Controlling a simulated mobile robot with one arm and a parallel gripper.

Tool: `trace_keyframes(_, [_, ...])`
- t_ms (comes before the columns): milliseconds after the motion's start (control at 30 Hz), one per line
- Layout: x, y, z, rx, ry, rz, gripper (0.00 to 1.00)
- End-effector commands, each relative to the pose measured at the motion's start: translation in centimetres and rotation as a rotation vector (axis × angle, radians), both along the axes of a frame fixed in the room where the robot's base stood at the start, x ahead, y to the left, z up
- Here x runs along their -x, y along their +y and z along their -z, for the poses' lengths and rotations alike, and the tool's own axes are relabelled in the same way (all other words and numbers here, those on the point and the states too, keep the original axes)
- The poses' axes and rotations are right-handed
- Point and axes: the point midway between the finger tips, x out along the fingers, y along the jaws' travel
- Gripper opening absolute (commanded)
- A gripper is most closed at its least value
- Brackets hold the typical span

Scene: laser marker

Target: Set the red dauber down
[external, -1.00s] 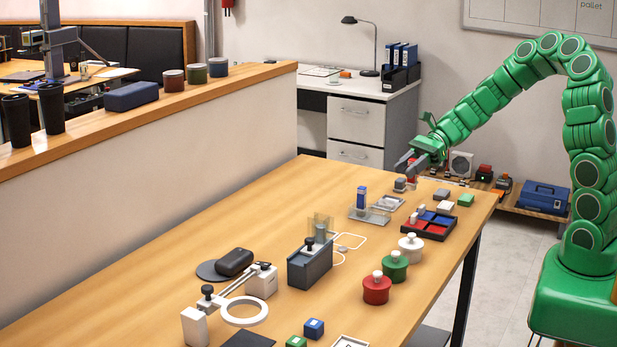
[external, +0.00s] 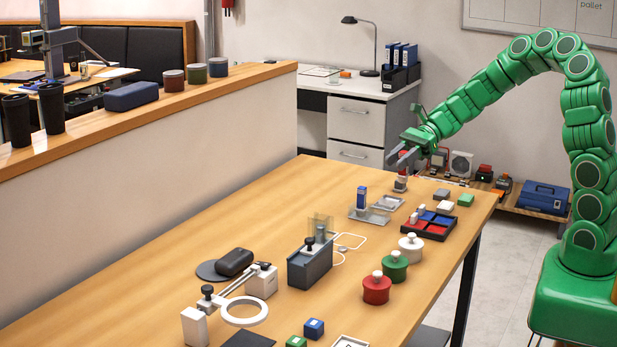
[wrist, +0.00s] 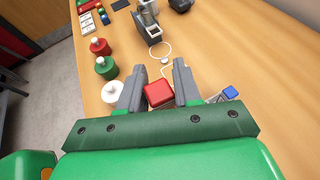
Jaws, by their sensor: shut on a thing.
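The red dauber (wrist: 158,93) shows in the wrist view as a red block between the two fingers of my gripper (wrist: 158,88), which is shut on it. In the external view my gripper (external: 402,157) is over the far end of the table, pointing down-left. The red dauber (external: 402,171) shows just below the fingers, upright, with a paler part under the red. A small grey piece (external: 400,188) is directly beneath it; I cannot tell whether they touch. The dauber's lower end is hidden in the wrist view.
A blue dauber (external: 361,199) stands on a clear tray (external: 370,216). A black tray (external: 437,236) with red and blue compartments is nearby. White (external: 411,247), green (external: 394,266) and red (external: 377,290) knobbed pots line the right edge. Open tabletop lies left of the clear tray.

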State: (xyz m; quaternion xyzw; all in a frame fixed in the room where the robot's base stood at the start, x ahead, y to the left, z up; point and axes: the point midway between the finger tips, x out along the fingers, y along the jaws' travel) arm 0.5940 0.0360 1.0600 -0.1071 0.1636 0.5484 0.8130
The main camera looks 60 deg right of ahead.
Motion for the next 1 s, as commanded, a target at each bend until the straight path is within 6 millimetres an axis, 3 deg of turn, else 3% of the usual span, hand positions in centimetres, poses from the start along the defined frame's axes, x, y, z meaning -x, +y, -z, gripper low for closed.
trace_keyframes(300, [-6.1,2.3,0.1,0.004,-0.007,-0.016,0.04])
trace_keyframes(500, [-8.9,3.8,-0.1,0.005,-0.014,-0.027,0.00])
trace_keyframes(1000, [-10.9,4.8,0.0,0.001,-0.005,0.025,0.00])
